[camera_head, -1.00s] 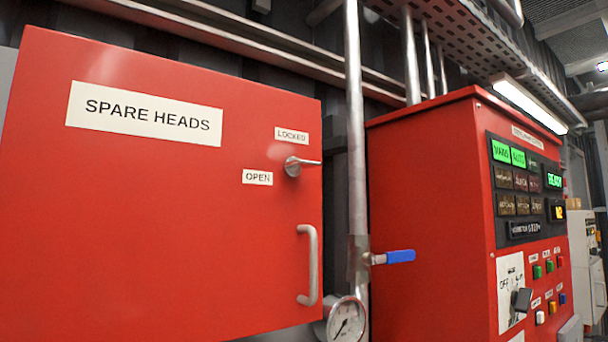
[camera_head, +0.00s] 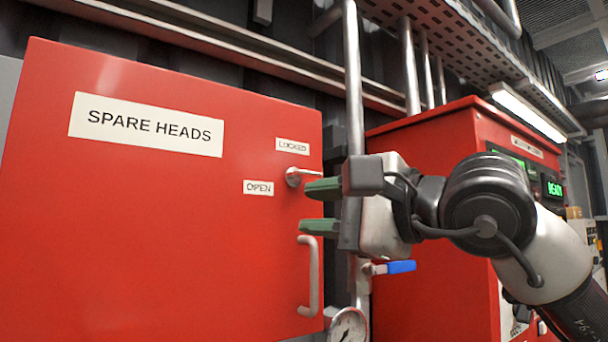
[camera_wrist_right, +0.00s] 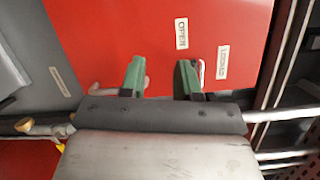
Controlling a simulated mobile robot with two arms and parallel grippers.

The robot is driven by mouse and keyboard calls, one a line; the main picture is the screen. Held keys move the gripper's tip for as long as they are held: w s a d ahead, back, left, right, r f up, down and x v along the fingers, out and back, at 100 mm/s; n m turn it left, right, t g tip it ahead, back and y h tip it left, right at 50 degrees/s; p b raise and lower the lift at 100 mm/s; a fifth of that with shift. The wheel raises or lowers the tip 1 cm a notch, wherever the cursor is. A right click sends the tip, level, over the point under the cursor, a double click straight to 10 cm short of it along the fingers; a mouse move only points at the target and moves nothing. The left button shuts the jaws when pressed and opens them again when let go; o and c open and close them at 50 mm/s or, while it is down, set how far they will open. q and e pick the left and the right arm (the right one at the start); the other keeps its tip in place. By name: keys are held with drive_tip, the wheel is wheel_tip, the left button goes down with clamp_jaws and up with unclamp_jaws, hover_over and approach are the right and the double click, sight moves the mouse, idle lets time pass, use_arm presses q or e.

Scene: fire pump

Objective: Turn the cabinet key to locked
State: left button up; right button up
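The red cabinet door (camera_head: 150,220) carries a small silver key (camera_head: 294,176) near its upper right edge. The key's lever points right, partly near my upper finger. The LOCKED label (camera_head: 292,146) is above the key and the OPEN label (camera_head: 258,187) is to its lower left. My right gripper (camera_head: 320,208) is open and empty, its green fingers one above the other, just below and right of the key. In the right wrist view, the key (camera_wrist_right: 201,68) shows beside the right-hand finger, mostly hidden; contact cannot be told. My left gripper is not in view.
A curved door handle (camera_head: 309,275) is below my right gripper. A vertical pipe (camera_head: 354,80), a blue-handled valve (camera_head: 400,267) and a gauge (camera_head: 347,326) stand right of the door. A red control cabinet (camera_head: 430,300) is behind my right arm.

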sight(309, 172)
drive_tip(key=d+r+m+t+h, duration=0.1)
drive_tip(key=d+r+t+h, duration=0.3)
drive_tip(key=r, duration=0.2)
drive_tip(key=p+x, duration=0.1)
drive_tip(key=x, duration=0.3)
drive_tip(key=p+x, duration=0.2)
drive_tip(key=x, duration=0.3)
drive_tip(key=shift+f, duration=0.2)
drive_tip(key=shift+w+a+f+p, duration=0.15)
drive_tip(key=shift+w+a+p, duration=0.2)
drive_tip(key=shift+w, duration=0.05)
clamp_jaws()
